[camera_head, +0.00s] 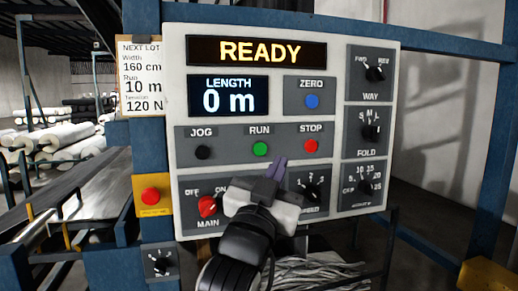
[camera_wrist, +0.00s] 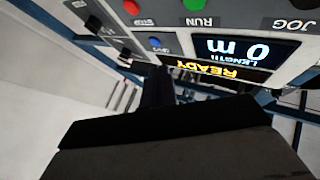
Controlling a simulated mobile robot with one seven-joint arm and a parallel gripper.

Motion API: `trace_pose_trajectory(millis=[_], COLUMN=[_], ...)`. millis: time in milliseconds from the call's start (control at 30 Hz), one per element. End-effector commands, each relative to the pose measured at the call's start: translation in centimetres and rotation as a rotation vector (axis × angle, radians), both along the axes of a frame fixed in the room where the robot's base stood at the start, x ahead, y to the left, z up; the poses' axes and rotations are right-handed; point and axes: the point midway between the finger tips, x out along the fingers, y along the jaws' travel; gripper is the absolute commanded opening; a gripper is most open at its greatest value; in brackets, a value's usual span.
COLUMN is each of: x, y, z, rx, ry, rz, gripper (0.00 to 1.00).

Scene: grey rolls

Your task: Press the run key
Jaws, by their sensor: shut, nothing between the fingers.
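The control panel (camera_head: 331,90) faces me, its upper display reading READY and its length display (camera_head: 228,97) reading 0 m. The green run key (camera_head: 260,149) sits in the middle row, between the black jog key (camera_head: 203,152) and the red stop key (camera_head: 311,146). My gripper (camera_head: 278,166) is shut and empty, its purple-grey fingertips just below and between the run and stop keys; I cannot tell whether they touch the panel. In the wrist view the panel is upside down, with the green run key (camera_wrist: 194,5) at the top edge. My gripper's dark body fills the lower part there.
Near my gripper are the red main switch (camera_head: 207,206) and the speed dial (camera_head: 311,190), partly hidden. A red button on a yellow box (camera_head: 151,196) is left of the panel. The job card (camera_head: 142,78) reads 160 cm, 10 m, 120 N. Rolls (camera_head: 65,138) lie far left.

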Motion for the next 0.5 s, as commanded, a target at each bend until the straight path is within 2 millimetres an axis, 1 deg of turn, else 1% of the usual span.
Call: trace_pose_trajectory(millis=[133,267,500], x=[0.2,1.1,4.2], y=[0.1,0.4,1.4], z=[0.0,-0.1,-0.1], rx=[-0.001,-0.001,-0.002], ry=[0.000,0.000,0.001], rz=[0.002,0.000,0.001], gripper=[0.00,0.00,0.00])
